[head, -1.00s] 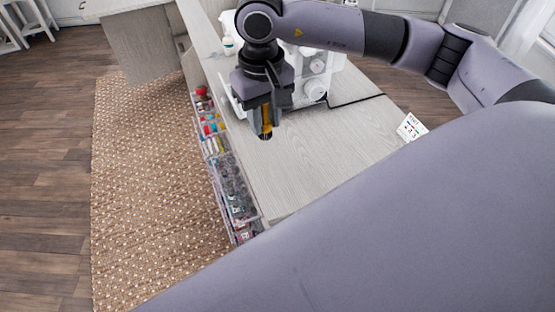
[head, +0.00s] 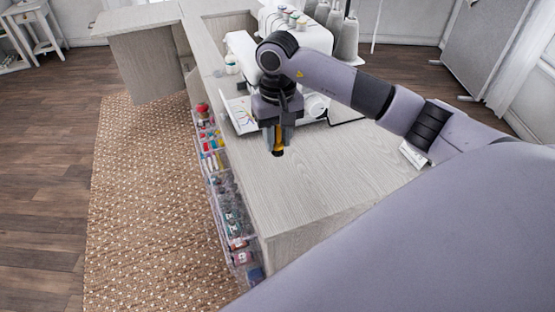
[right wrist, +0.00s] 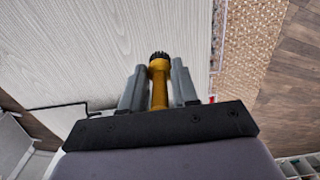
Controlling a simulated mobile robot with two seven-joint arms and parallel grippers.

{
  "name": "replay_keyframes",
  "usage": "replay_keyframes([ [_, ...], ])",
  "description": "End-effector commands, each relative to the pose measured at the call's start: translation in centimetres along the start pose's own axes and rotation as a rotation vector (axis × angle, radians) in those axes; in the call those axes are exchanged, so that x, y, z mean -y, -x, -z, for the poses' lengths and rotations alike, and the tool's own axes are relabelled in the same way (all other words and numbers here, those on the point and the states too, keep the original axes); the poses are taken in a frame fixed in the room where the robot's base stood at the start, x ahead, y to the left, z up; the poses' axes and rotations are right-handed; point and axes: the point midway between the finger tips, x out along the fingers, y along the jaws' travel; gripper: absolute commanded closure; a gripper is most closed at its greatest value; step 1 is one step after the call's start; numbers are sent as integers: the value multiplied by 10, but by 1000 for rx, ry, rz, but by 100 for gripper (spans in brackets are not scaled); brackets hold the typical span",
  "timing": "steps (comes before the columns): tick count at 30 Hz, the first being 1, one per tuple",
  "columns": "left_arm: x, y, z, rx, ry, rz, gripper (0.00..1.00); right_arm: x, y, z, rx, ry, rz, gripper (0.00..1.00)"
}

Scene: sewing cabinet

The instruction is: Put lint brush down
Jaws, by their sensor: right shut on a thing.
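The lint brush (right wrist: 159,85) has a yellow handle and a dark bristled tip. In the right wrist view it sits between the two fingers of my right gripper (right wrist: 158,82), its tip reaching past the fingertips. In the head view the right gripper (head: 278,140) points down over the wooden cabinet top (head: 325,175), near its left edge. The yellow of the lint brush (head: 279,146) shows between the fingers. My right gripper is shut on it. Whether the tip touches the tabletop is not clear. The left gripper is not in view.
A white sewing machine (head: 318,38) with thread cones (head: 346,40) stands behind my right arm. Clear bins (head: 222,190) of sewing supplies hang along the cabinet's left side. A small white card (head: 413,155) lies at the right. The front tabletop is clear.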

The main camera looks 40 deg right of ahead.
Motion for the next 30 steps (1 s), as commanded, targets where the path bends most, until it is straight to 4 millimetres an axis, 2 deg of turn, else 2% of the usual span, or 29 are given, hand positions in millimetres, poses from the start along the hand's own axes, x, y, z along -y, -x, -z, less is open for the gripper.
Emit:
replay_keyframes([
  [3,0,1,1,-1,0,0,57,0,-20,-1,1,0,1,100],
  [11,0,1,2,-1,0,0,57,0,-40,0,2,-1,1,100],
  [18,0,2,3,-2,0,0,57,1,-73,0,1,0,1,100],
  [29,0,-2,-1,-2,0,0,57,0,-78,0,-2,0,0,100],
  [30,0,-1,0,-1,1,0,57,0,-77,0,-2,0,1,64],
])
